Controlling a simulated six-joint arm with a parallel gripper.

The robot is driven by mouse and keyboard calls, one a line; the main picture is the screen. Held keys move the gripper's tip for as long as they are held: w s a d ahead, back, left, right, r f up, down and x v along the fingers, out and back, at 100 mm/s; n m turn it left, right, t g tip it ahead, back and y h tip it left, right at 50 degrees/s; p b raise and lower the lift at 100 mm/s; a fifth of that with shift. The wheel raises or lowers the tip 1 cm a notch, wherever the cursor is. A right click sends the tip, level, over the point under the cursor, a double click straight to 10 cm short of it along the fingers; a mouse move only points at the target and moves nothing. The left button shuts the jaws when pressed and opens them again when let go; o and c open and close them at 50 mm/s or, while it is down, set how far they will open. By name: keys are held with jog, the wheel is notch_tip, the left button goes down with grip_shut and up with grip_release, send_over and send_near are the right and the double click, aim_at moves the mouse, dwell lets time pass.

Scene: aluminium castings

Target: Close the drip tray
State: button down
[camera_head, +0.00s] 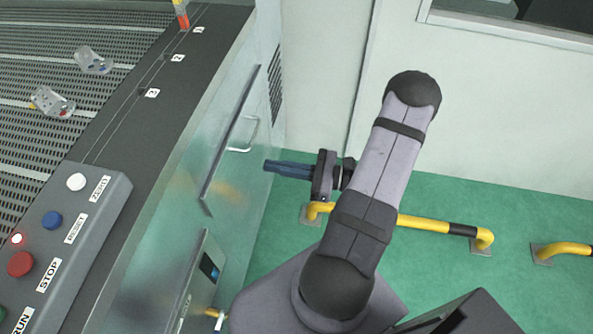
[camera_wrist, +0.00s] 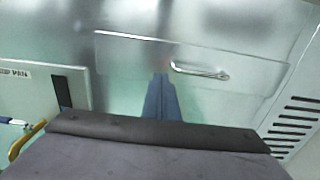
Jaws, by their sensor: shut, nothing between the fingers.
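The drip tray front (camera_head: 226,150) is a pale metal panel on the cabinet's side, with a bar handle (camera_head: 247,136). Its edge seems to stand out from the cabinet, but I cannot tell how far. In the wrist view the tray front (camera_wrist: 125,52) spans the upper middle, with the handle (camera_wrist: 200,71) right of centre. My gripper (camera_head: 267,166) is shut and empty, its blue fingers pointing left towards the cabinet, below and right of the handle. In the wrist view the fingertips (camera_wrist: 160,76) overlap the panel just left of the handle; contact cannot be told.
A box with a dark screen (camera_head: 209,268) sits on the cabinet side, nearer the camera. Yellow guard rails (camera_head: 420,223) stand on the green floor by the wall. A button panel (camera_head: 65,235) is at lower left.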

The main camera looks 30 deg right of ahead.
jog(key=shift+b+v, duration=0.4)
jog(key=shift+v, duration=2.05)
jog(key=shift+f, duration=0.1)
